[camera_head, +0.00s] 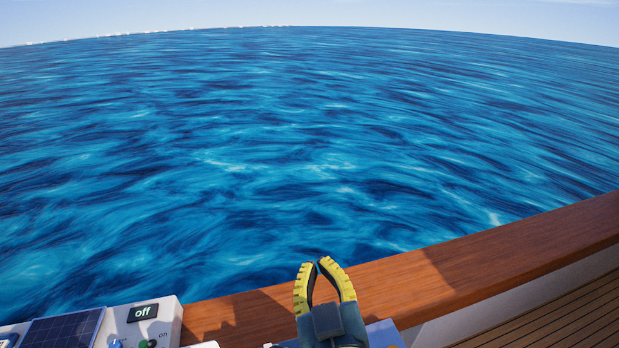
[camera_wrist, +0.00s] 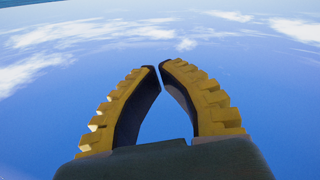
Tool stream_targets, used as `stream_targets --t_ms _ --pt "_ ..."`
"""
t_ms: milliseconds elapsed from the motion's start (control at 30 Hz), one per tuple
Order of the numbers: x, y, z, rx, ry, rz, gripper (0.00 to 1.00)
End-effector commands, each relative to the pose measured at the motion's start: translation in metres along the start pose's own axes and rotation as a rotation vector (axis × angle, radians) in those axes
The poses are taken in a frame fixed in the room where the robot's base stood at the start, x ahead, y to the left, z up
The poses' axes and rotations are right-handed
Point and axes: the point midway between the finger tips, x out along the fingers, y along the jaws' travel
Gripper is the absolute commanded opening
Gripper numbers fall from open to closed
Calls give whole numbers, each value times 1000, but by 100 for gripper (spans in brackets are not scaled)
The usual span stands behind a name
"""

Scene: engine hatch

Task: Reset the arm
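My gripper (camera_head: 317,263) stands at the bottom centre of the head view, pointing up in front of the wooden rail. Its yellow ribbed fingers curve inward, and their tips almost meet, with only a thin slit between them. In the wrist view, my gripper (camera_wrist: 160,66) shows the same closed tips against blue sky and clouds. Nothing is held between the fingers. Most of my arm is below the edge of the head view.
A brown wooden rail (camera_head: 440,277) runs behind my gripper, with open water beyond. At lower left is a white control box (camera_head: 168,320) with an "off" display (camera_head: 143,313), a green knob (camera_head: 148,344) and a dark solar panel (camera_head: 65,329). Planked deck (camera_head: 570,322) lies at right.

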Motion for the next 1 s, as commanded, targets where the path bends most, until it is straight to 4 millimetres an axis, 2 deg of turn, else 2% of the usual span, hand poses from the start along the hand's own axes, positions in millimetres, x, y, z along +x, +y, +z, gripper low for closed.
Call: stream_targets --t_ms 33,100,200,300,333,433,1000 --pt "-16 22 -43 8 76 54 0" --pt "-42 44 -86 30 174 118 0" --pt "-83 64 -131 73 300 189 0" --pt "-116 71 -151 134 384 226 0" --pt "-122 72 -155 156 401 232 0" --pt "-121 74 -154 208 403 226 0" --pt "-120 73 -153 209 401 224 0"
